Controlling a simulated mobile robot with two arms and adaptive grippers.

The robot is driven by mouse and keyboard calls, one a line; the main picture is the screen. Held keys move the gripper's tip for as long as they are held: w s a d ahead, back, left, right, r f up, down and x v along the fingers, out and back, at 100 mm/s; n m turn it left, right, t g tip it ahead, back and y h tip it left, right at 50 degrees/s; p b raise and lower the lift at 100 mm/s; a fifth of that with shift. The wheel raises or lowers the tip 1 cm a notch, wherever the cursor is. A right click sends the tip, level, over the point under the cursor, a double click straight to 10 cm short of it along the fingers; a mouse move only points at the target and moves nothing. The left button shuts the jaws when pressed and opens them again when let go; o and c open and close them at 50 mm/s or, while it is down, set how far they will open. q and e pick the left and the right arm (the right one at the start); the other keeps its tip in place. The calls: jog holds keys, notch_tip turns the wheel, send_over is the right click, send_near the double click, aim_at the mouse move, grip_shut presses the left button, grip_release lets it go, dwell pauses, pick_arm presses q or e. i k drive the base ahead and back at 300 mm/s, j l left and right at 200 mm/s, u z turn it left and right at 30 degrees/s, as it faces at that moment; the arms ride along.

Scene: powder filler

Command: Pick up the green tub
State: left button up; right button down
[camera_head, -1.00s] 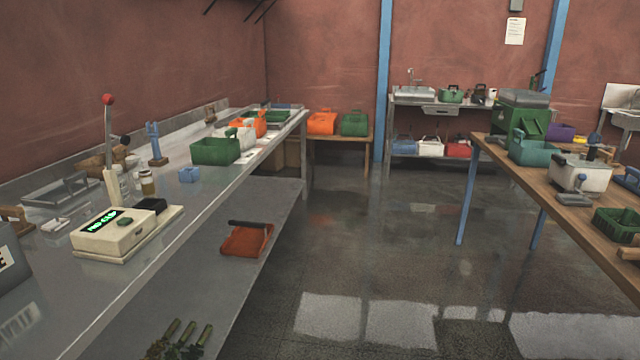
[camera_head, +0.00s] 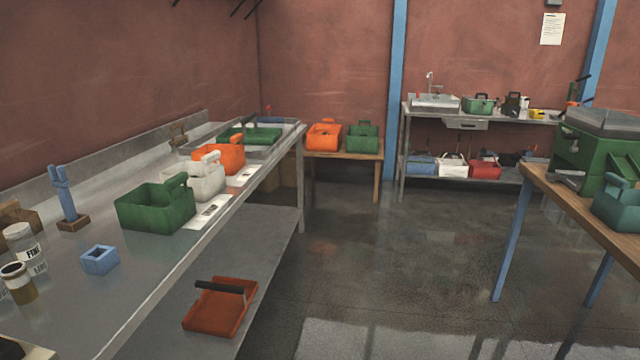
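Several green tubs are in view, and I cannot tell which one the task means. A green tub (camera_head: 155,209) with a handle stands on the left metal bench, nearest to me in a row with a white tub (camera_head: 205,182) and an orange tub (camera_head: 217,156). Another green tub (camera_head: 362,137) stands on a small wooden table at the back, beside an orange tub (camera_head: 323,136). A green tub (camera_head: 479,104) sits on the far metal sink table. A teal-green tub (camera_head: 618,209) is at the right edge on the wooden table. Neither of my grippers is in view.
The left metal bench (camera_head: 130,290) has a lower shelf holding a red-brown tray (camera_head: 214,312). A blue square holder (camera_head: 99,260) and jars (camera_head: 24,245) stand near its front. The floor (camera_head: 390,250) between the benches is clear.

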aim_at(157, 209)
jog(key=i+u, duration=0.1)
jog(key=i, duration=0.4)
jog(key=i+l+u, duration=0.1)
jog(key=i, duration=0.4)
jog(key=i+l, duration=0.1)
jog(key=i, duration=0.4)
jog(key=i+l+u, duration=0.15)
jog(key=i, duration=0.4)
jog(key=i+l+u, duration=0.45)
jog(key=i, duration=0.2)
jog(key=j+u, duration=0.15)
jog(key=u, duration=1.55)
